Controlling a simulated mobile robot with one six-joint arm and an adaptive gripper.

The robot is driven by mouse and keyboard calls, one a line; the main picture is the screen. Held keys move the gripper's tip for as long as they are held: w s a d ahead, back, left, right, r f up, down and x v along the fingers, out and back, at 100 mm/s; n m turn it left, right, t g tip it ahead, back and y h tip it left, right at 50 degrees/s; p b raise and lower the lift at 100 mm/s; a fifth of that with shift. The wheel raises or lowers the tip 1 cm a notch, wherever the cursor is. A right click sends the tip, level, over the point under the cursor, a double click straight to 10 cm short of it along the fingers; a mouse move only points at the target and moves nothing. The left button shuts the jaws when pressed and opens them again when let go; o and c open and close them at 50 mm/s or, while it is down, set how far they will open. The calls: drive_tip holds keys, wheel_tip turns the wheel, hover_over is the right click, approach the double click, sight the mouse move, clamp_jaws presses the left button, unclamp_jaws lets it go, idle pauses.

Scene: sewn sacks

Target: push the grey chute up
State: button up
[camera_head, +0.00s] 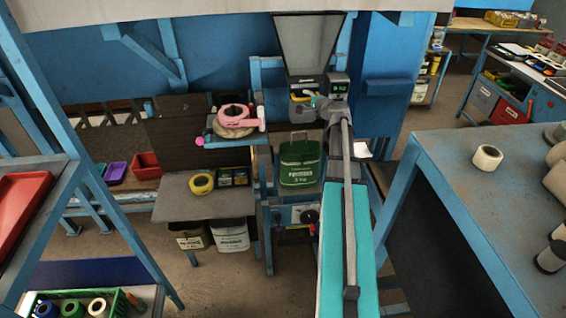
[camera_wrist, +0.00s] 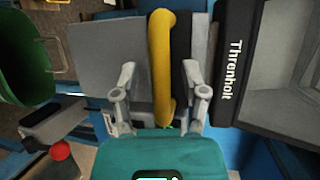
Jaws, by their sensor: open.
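A grey panel, which looks like the chute (camera_wrist: 92,55), shows behind my gripper in the wrist view, beside a yellow bar (camera_wrist: 161,60). In the head view the chute area (camera_head: 302,112) is below the yellow bar (camera_head: 301,97), partly hidden by my gripper. My gripper (camera_wrist: 159,70) is open and empty, its two fingers on either side of the yellow bar. Whether a finger touches the bar or panel I cannot tell. In the head view my gripper (camera_head: 312,101) is just in front of the machine, under the grey hopper (camera_head: 309,42).
A pink tape dispenser (camera_head: 235,118) is at left. A blue-legged table (camera_head: 470,180) stands at right.

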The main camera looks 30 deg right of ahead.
drive_tip(key=shift+f+b, duration=8.05)
drive_tip(key=shift+f, duration=0.15)
drive_tip(key=s+r+p, duration=0.3)
drive_tip(key=s, duration=1.1)
drive_tip(key=w+a+f+n+g+y+b, duration=0.2)
drive_tip(key=a+f+n, duration=0.2)
drive_tip(key=a, duration=0.5)
drive_tip(key=w+a+f+n+g+y+b, duration=0.2)
drive_tip(key=a+f+n+g+b, duration=0.1)
drive_tip(key=a+f, duration=0.4)
drive_tip(key=shift+a+f+n+y, duration=0.3)
drive_tip(key=shift+a+n, duration=0.2)
drive_tip(key=shift+a, duration=1.2)
drive_tip(key=shift+w+a, duration=0.1)
drive_tip(key=s+a+f+n+g+h, duration=0.1)
drive_tip(key=s+a+f+n+g, duration=0.1)
drive_tip(key=a, duration=0.5)
drive_tip(key=s+a+f+n+g+h, duration=0.1)
drive_tip(key=s+a+f+n+g, duration=0.2)
drive_tip(key=s+a+n+g, duration=0.2)
drive_tip(key=s+a+f+n+g+h, duration=0.2)
drive_tip(key=s+a+f+n+g, duration=0.1)
drive_tip(key=a, duration=0.8)
drive_tip(key=shift+s+n+g, duration=0.4)
drive_tip(key=shift+s+n, duration=0.2)
drive_tip(key=shift+n, duration=0.1)
